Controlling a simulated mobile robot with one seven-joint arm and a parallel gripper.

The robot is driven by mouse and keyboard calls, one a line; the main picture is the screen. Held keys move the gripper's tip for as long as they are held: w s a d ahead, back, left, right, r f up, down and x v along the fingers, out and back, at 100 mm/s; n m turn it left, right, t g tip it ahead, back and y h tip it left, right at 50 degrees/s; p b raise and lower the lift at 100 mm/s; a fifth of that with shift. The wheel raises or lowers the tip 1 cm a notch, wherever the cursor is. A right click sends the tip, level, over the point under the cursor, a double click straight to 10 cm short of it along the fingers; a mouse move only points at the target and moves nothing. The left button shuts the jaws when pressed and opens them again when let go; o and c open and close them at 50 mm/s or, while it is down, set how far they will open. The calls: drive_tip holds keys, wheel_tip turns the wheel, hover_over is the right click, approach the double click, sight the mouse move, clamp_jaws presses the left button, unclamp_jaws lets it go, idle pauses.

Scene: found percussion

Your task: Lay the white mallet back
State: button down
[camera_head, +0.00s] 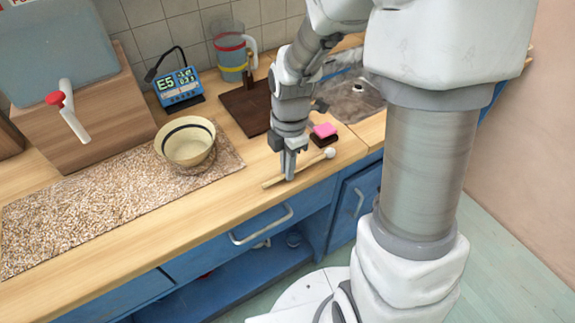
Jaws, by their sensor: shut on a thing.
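The white mallet (311,164) has a pale wooden stick and a white round head at its right end. It is at or just above the wooden counter near the front edge; I cannot tell whether it touches. My gripper (288,176) points down and is shut on the mallet's stick, left of the head. The fingers hide a short part of the stick.
A pink sponge (325,130) lies on a dark block just behind the mallet. A dark brown board (245,108), a sink (352,97) and a clear jug (230,50) are farther back. A cream bowl (187,143) stands on a speckled mat (110,205) to the left.

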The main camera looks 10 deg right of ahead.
drive_tip(key=shift+f, duration=0.25)
drive_tip(key=c, duration=0.8)
unclamp_jaws()
drive_tip(key=shift+c, duration=0.2)
wheel_tip(320, 180, up, 17)
drive_tip(key=p, duration=0.3)
drive_tip(key=shift+w+d+r, duration=0.2)
drive_tip(key=shift+w+d, duration=0.1)
drive_tip(key=shift+d, duration=0.05)
drive_tip(key=s+d+r+m+t+p, duration=0.1)
drive_tip(key=s+r+m, duration=0.4)
drive_tip(key=m, duration=0.5)
drive_tip(key=s+d+r+m+t+p, duration=0.1)
drive_tip(key=s+r+m+t+p, duration=0.1)
drive_tip(key=s+r+m+t, duration=0.2)
drive_tip(key=s+m+t, duration=0.1)
drive_tip(key=s+m, duration=0.2)
drive_tip(key=m, duration=0.4)
drive_tip(key=shift+s+r+m+p, duration=0.3)
drive_tip(key=shift+s+r+p, duration=0.05)
drive_tip(key=shift+r+p, duration=0.05)
